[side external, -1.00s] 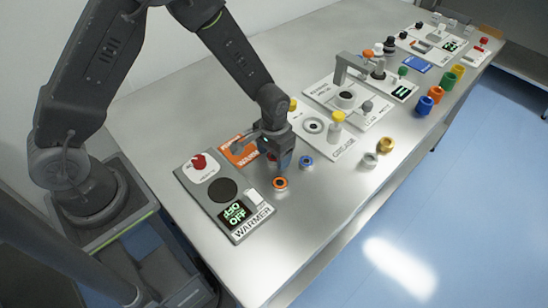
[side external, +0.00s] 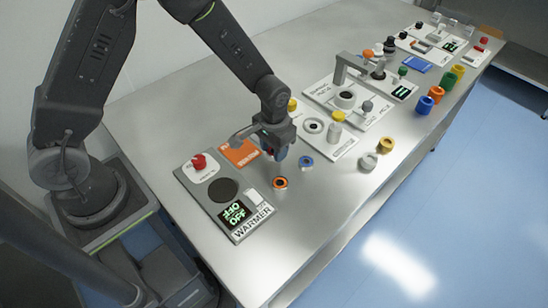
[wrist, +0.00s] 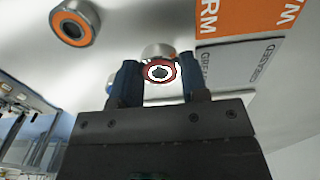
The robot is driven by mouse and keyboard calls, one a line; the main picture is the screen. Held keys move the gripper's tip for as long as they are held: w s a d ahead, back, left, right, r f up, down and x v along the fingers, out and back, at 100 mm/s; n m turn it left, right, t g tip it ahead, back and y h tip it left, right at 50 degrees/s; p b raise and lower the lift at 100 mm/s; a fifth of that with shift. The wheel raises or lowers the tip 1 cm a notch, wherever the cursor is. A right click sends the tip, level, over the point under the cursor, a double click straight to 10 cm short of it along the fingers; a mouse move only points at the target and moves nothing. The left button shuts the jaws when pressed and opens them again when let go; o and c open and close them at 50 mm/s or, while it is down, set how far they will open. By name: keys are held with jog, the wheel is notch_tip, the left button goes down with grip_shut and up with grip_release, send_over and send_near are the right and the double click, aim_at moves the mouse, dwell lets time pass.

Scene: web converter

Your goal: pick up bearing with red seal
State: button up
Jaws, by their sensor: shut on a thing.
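The bearing with the red seal (wrist: 160,72) is between the two fingers of my gripper (wrist: 159,64) in the wrist view, its red ring and dark bore facing the camera. My gripper is shut on it. A silver rounded surface shows just beyond the red ring; I cannot tell if it is the bearing's own side. In the side view my gripper (side external: 274,154) is close above the table, behind the orange-sealed bearing, and mostly hides the red bearing.
An orange-sealed bearing (side external: 280,183) and a blue-sealed bearing (side external: 306,162) lie on the table (side external: 310,215) close by. The warmer (side external: 226,197) is at front left. An orange label plate (side external: 239,153) lies behind my gripper. The grease station (side external: 335,130) is to the right.

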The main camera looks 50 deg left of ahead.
jog(key=shift+r, duration=1.9)
